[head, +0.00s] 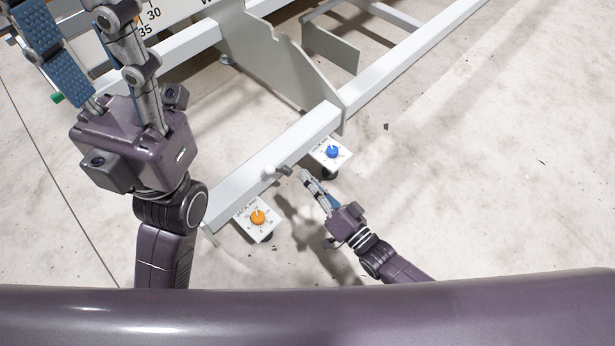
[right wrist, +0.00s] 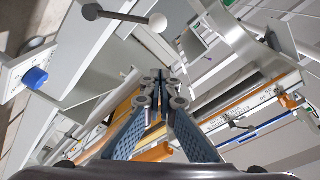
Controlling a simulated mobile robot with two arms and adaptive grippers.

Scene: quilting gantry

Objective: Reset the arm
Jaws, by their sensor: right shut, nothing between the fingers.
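My right gripper (head: 305,176) is shut and empty, low over the floor beside the gantry's pale beam (head: 280,150), with its fingers pointing up and left. In the right wrist view its fingertips (right wrist: 162,82) are together. A grey lever with a white ball end (head: 268,171) sits on the beam just left of those fingertips; I cannot tell whether they touch. It also shows in the right wrist view (right wrist: 157,22). My left gripper (head: 72,25) is at the upper left, close to the camera, its fingers spread apart with nothing seen between them.
A plate with a blue knob (head: 332,152) and one with an orange knob (head: 258,217) stick out from the beam on either side of the lever. The blue knob also shows in the right wrist view (right wrist: 36,77). The concrete floor (head: 490,190) at right is clear.

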